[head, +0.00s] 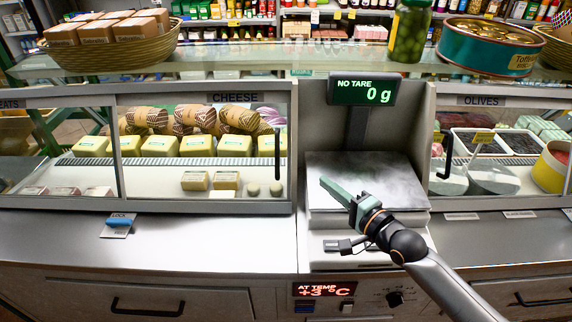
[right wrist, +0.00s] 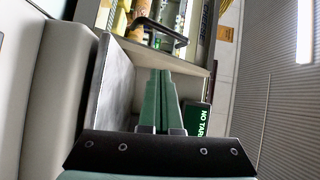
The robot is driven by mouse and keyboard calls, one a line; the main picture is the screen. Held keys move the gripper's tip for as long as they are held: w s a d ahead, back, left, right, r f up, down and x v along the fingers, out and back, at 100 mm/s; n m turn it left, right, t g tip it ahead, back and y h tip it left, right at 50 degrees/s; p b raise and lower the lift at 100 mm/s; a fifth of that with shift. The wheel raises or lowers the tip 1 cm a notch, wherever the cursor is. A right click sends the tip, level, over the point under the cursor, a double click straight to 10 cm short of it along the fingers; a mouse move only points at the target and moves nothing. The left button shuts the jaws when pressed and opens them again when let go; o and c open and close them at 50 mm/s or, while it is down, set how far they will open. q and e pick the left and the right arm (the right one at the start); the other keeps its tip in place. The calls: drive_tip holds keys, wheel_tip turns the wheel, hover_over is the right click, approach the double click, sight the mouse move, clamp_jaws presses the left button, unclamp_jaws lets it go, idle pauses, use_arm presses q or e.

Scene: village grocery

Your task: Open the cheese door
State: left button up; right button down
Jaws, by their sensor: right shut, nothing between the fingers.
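The cheese door (head: 200,180) is a glass panel below the CHEESE sign at the left of the head view. It looks closed, with its black upright handle (head: 277,154) near its right edge. My right gripper (head: 323,181) is shut and empty, over the weighing scale, to the right of the handle and apart from it. In the right wrist view the green fingers (right wrist: 158,72) lie together and point toward a black handle (right wrist: 163,30). My left gripper is not in view.
The weighing scale (head: 367,178) and its display (head: 363,91) stand between the cheese case and the olives case (head: 490,160). A blue object on a LOCK tag (head: 118,224) lies on the left counter. A basket (head: 110,52) and jar (head: 409,32) stand on the top shelf.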

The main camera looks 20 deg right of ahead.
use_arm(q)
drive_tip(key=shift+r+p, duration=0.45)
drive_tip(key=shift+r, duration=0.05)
use_arm(e)
drive_tip(key=w+a+f, duration=0.1)
drive_tip(key=w+a, duration=0.5)
drive_tip(key=w, duration=0.3)
drive_tip(key=shift+w+a, duration=0.2)
drive_tip(key=shift+w, duration=0.05)
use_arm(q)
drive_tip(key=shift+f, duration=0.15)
use_arm(e)
drive_tip(key=shift+w, duration=0.1)
